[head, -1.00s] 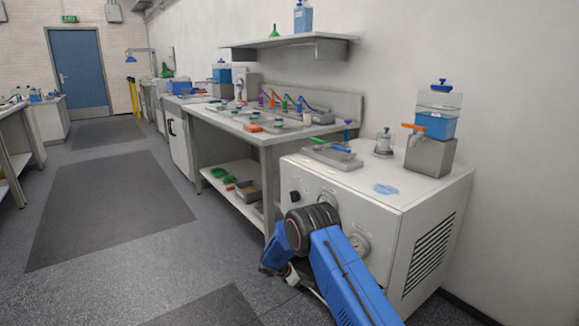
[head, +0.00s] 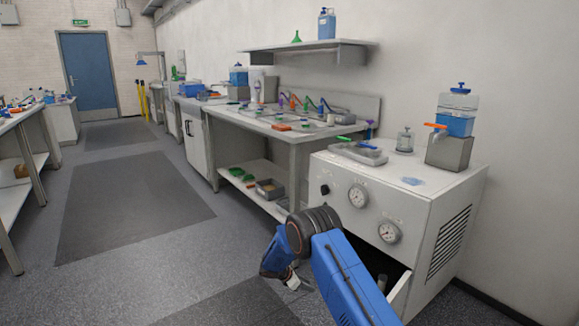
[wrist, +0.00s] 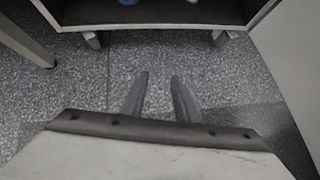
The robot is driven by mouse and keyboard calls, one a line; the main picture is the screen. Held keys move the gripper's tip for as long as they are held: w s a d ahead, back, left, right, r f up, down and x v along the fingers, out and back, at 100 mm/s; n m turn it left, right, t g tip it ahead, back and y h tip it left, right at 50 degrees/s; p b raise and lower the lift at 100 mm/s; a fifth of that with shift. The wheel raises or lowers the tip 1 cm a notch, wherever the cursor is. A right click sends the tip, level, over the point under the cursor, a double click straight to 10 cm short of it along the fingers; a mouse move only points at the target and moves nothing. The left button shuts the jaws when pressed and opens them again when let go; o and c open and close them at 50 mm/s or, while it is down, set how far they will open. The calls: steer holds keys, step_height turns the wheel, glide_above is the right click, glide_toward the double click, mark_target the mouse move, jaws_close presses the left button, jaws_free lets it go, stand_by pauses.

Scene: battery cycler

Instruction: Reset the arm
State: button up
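My blue arm (head: 345,275) reaches up from the bottom of the head view and bends at a dark round joint. It stands in front of the white cabinet (head: 425,215) with two dials. My gripper (wrist: 159,76) shows in the wrist view as two grey fingers, apart, with only speckled floor between them. It holds nothing that I can see. In the head view the fingers are small and mostly hidden by the arm.
The cabinet's lower front has a dark opening with a pale panel (head: 399,296) standing out, partly behind my arm. A workbench (head: 262,130) with a lower shelf runs along the wall. Another bench (head: 20,117) stands at left. The aisle floor (head: 135,205) between them is clear.

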steer(key=s+d+r+m, duration=0.2)
steer(key=d+r, duration=0.1)
steer(key=r, duration=0.5)
steer(key=s+d+r+m+g+y, duration=0.1)
steer(key=s+d+r+m, duration=0.15)
steer(key=r, duration=0.55)
steer(key=s+d+r+m, duration=0.2)
steer(key=d+r, duration=0.2)
steer(key=r, duration=0.4)
steer(key=s+d+r+m+y, duration=0.1)
steer(key=s+d+r+m, duration=0.25)
steer(key=s+r, duration=0.4)
steer(key=s+d+r+m+y, duration=0.15)
steer(key=s+d+r, duration=0.25)
steer(key=s+r, duration=0.4)
steer(key=s+d+r+m+y, duration=0.1)
steer(key=s+d+r+m, duration=0.15)
steer(key=s, duration=0.45)
steer(key=s+d+r+m+y, duration=0.1)
steer(key=s+r, duration=0.3)
steer(key=s, duration=0.2)
steer(key=s+d+r+m, duration=0.1)
steer(key=s+r+m, duration=0.1)
steer(key=s+r, duration=0.35)
steer(key=s+f+m+t+y, duration=0.2)
steer(key=s+m, duration=0.3)
steer(key=s, duration=1.6)
steer(key=shift+s+a+f+m+y, duration=0.25)
steer(key=shift+f+m+y, duration=0.15)
steer(key=shift+f, duration=0.3)
